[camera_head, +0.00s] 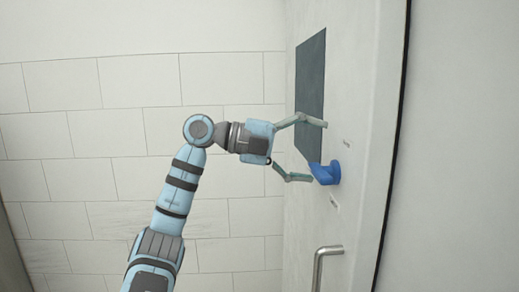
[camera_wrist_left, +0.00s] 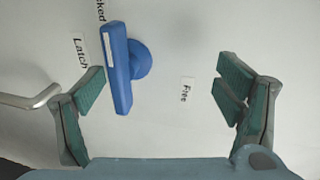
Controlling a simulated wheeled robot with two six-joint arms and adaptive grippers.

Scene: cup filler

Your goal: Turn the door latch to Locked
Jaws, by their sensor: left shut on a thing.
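The blue door latch (camera_head: 325,172) sits on the pale door, below a dark window panel. In the left wrist view the latch handle (camera_wrist_left: 116,70) carries a white stripe, its upper end beside a label ending in "cked" (camera_wrist_left: 101,8). A "Latch" label (camera_wrist_left: 80,52) is left of the handle and a "Free" label (camera_wrist_left: 185,93) is to its right. My right gripper is not in view.
A metal pull handle (camera_head: 326,262) stands out from the door (camera_head: 362,95) below the latch; it also shows at the left of the wrist view (camera_wrist_left: 35,101). The dark window panel (camera_head: 309,92) is above. A tiled wall (camera_head: 110,90) is at the left.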

